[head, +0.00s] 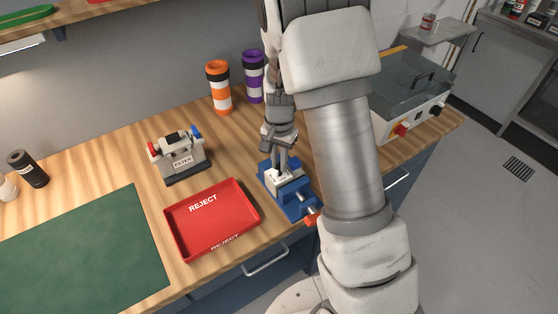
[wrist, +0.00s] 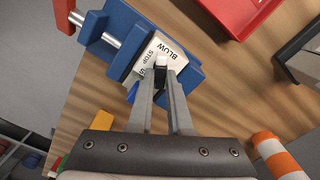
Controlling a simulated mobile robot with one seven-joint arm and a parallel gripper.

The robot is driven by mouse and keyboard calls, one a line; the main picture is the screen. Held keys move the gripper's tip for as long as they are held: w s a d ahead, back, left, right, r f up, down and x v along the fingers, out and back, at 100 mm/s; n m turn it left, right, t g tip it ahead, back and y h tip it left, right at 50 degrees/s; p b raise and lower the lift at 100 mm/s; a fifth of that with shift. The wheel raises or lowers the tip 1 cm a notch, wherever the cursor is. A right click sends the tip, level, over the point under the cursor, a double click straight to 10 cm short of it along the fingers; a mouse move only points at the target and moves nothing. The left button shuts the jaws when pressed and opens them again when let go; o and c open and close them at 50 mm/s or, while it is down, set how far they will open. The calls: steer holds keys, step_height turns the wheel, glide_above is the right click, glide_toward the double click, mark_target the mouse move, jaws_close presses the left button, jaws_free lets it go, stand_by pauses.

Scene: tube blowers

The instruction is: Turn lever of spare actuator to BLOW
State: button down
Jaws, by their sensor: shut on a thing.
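The spare actuator is a pale block (head: 285,181) held in a blue vise (head: 298,202) on the wooden bench. In the wrist view its white plate (wrist: 147,57) carries the words BLOW and STOP, with a third label partly hidden by a finger. My gripper (head: 281,168) points down onto the actuator. In the wrist view my gripper (wrist: 164,66) is shut on a small white-tipped lever (wrist: 161,59), close beside the word BLOW. The fingers hide most of the lever, so its exact setting is hard to tell.
A red REJECT tray (head: 212,220) lies left of the vise, with the FILTER device (head: 180,155) behind it. An orange-striped tube (head: 218,88) and a purple-striped tube (head: 254,77) stand at the back. A grey lidded machine (head: 411,95) stands at right. A green mat (head: 85,250) covers the left bench.

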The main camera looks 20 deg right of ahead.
mark_target(279, 165)
steer(key=shift+r, duration=0.1)
stand_by(0.3)
steer(key=c, duration=0.8)
jaws_free()
steer(key=shift+c, duration=0.2)
step_height(279, 165, up, 17)
steer(key=shift+r, duration=0.15)
